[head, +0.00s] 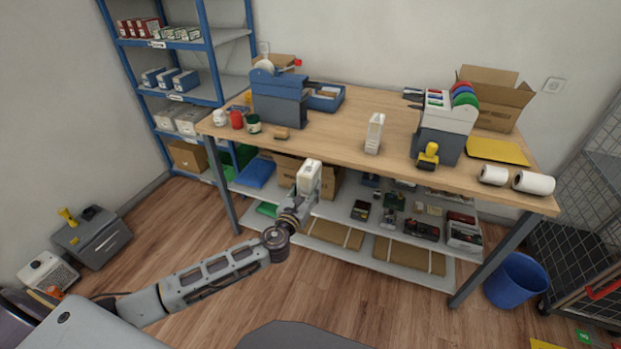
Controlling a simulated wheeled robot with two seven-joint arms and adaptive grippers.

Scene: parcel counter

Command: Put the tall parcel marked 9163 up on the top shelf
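No label reading 9163 can be made out. A tall, narrow white object (374,135) stands upright on the wooden table (335,125), right of its middle; I cannot tell whether it is the parcel. My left gripper (308,178) is at the table's front edge, left of that object and apart from it. A whitish block shape shows at the end of the arm; whether it is the hand itself or something held is unclear, and the fingers cannot be made out. The blue shelf rack (211,55) stands at the back left. My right gripper is not in view.
The rack's highest visible shelf holds red boxes (140,27) and white-green boxes (178,34). Blue-grey machine (279,100), jars (237,119), tape dispenser (442,125), open carton (495,100) and white rolls (533,183) stand on the table. A blue bin (515,281) is at right.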

